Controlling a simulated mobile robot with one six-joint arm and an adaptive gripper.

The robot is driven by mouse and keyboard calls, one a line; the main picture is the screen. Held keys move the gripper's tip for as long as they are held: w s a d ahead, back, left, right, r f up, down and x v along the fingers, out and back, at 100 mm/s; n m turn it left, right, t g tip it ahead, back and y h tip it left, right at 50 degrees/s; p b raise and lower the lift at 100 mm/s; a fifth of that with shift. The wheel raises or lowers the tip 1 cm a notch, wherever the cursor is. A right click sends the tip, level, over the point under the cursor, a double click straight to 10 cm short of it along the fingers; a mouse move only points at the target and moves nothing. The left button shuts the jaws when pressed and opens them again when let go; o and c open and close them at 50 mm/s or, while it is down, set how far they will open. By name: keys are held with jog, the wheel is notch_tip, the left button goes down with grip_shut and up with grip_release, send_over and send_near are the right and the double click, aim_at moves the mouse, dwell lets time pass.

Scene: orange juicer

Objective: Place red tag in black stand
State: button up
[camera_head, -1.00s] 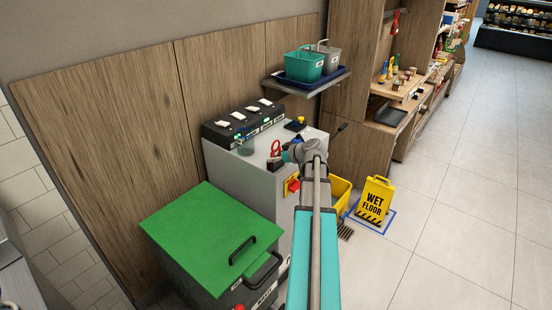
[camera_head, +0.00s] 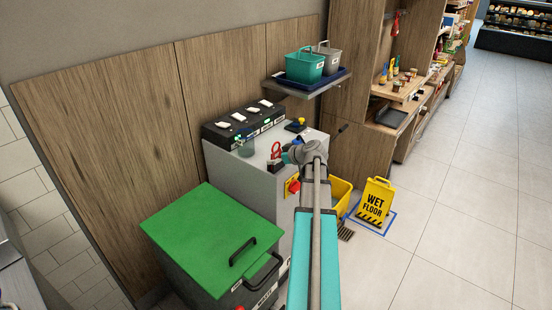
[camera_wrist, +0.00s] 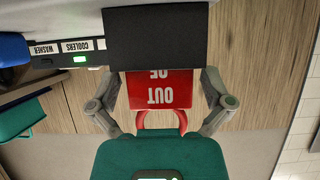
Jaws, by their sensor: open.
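The red tag (camera_wrist: 160,90) stands in the wrist view, which is upside down, with the words "OUT OF" legible and a red ring handle towards my gripper. The black stand (camera_wrist: 155,38) covers the rest of the tag, which appears seated in it. My gripper (camera_wrist: 160,101) is open, with one finger on each side of the tag and a gap to both edges. In the head view the red tag (camera_head: 276,149) and black stand (camera_head: 275,165) are on the grey cabinet top, just left of my gripper (camera_head: 288,153).
A switch panel (camera_head: 243,124) lines the back of the grey cabinet (camera_head: 245,170). A red and yellow knob (camera_head: 293,186) sits on its front. A green-lidded bin (camera_head: 210,235) stands at the left, and a shelf with baskets (camera_head: 305,65) hangs above.

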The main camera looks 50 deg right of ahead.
jog(key=a+p+v, duration=0.1)
jog(key=p+v, duration=0.4)
jog(key=v, duration=0.7)
jog(key=shift+d+p, duration=0.35)
jog(key=shift+d, duration=0.15)
jog(key=w+a+f+g+y, duration=0.1)
jog(key=w+a+f+g, duration=0.15)
jog(key=a, duration=0.55)
jog(key=w+a+f+g+y, duration=0.15)
jog(key=w+a, duration=0.25)
jog(key=a, duration=0.5)
jog(key=w+a+f+g+y, duration=0.1)
jog(key=w+a+f+g, duration=0.15)
jog(key=a, duration=0.55)
jog(key=s+a+f+g+h, duration=0.1)
jog(key=a+g+h, duration=0.1)
jog(key=a, duration=1)
jog(key=s+a+f+m+g+h, duration=0.1)
jog(key=s+a+f+g+h, duration=0.1)
jog(key=a, duration=1.1)
jog(key=shift+s+a+g, duration=0.25)
jog(key=shift+s+g, duration=0.05)
jog(key=shift+g, duration=0.55)
jog(key=shift+h, duration=0.25)
